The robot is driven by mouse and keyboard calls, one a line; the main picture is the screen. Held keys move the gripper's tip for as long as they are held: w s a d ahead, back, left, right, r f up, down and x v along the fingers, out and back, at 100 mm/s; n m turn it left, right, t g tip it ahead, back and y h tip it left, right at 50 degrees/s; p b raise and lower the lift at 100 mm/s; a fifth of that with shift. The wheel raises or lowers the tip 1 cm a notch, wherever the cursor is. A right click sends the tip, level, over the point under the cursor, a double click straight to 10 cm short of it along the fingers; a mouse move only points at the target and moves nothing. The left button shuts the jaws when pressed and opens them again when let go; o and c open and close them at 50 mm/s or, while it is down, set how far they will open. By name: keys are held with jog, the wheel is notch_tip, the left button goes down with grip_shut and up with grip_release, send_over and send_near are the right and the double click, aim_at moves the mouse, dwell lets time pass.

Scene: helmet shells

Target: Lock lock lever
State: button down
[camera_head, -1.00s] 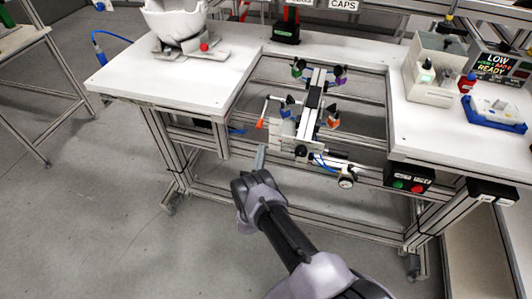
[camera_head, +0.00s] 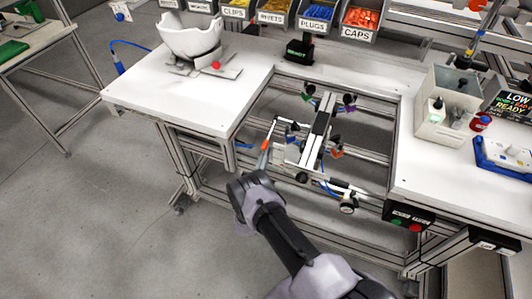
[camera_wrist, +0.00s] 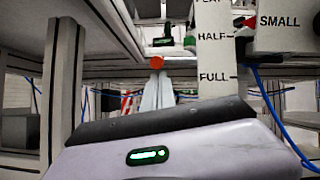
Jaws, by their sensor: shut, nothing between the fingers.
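The lock lever appears to be the white rod with an orange grip (camera_head: 266,146) on the left side of the fixture (camera_head: 315,140). In the wrist view its round orange end (camera_wrist: 157,62) shows just beyond the fingertips. My gripper (camera_head: 262,162) is shut and empty, with its fingers at the orange grip in the head view. In the wrist view my gripper's pale fingers (camera_wrist: 157,90) stand together below the orange end. I cannot tell whether they touch it. A white scale plate (camera_wrist: 215,55) marked HALF and FULL is to the right of the orange end.
A white worktop (camera_head: 190,100) with a white helmet shell (camera_head: 190,38) lies at the left. The right worktop (camera_head: 450,175) holds a grey box (camera_head: 445,115) and a blue tray (camera_head: 503,158). Frame rails surround the fixture. A button box (camera_head: 408,217) hangs at the right.

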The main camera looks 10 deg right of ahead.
jog(key=shift+r, duration=0.1)
jog(key=r+g+p, duration=0.1)
jog(key=s+r+g+y+p, duration=0.1)
jog(key=r, duration=0.1)
jog(key=a+r+g+y, duration=0.1)
jog(key=shift+s+r+p, duration=0.15)
jog(key=shift+r+p, duration=0.05)
jog(key=shift+p, duration=0.2)
